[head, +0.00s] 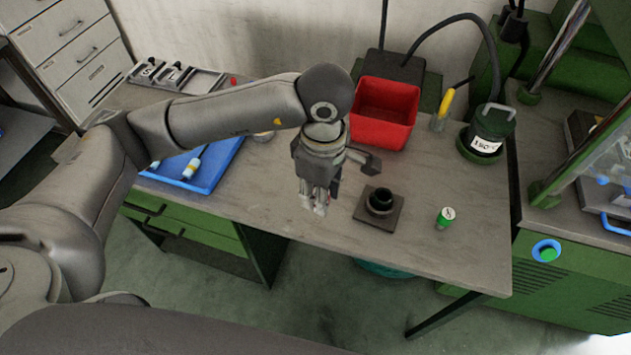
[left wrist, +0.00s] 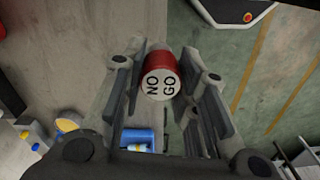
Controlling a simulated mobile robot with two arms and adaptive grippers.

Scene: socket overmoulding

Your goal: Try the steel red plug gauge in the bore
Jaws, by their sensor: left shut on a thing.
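My left gripper (head: 315,203) is above the front part of the bench, fingers pointing down, left of the bore. In the left wrist view its fingers are shut on the red plug gauge (left wrist: 161,78), whose pale end face reads "NO GO". In the head view the gauge is hidden by the gripper. The black socket (head: 381,200) with the round bore stands upright on a square dark plate (head: 362,215), to the right of the gripper and apart from it. A green cylinder (head: 445,218) with a white marked top stands right of the plate.
A red bin (head: 386,112) stands behind the socket. A dark green can (head: 492,130) and a yellow-handled tool (head: 446,102) are at the back right. A blue tray (head: 213,176) with white and yellow pieces is at left. Bare bench lies around the plate.

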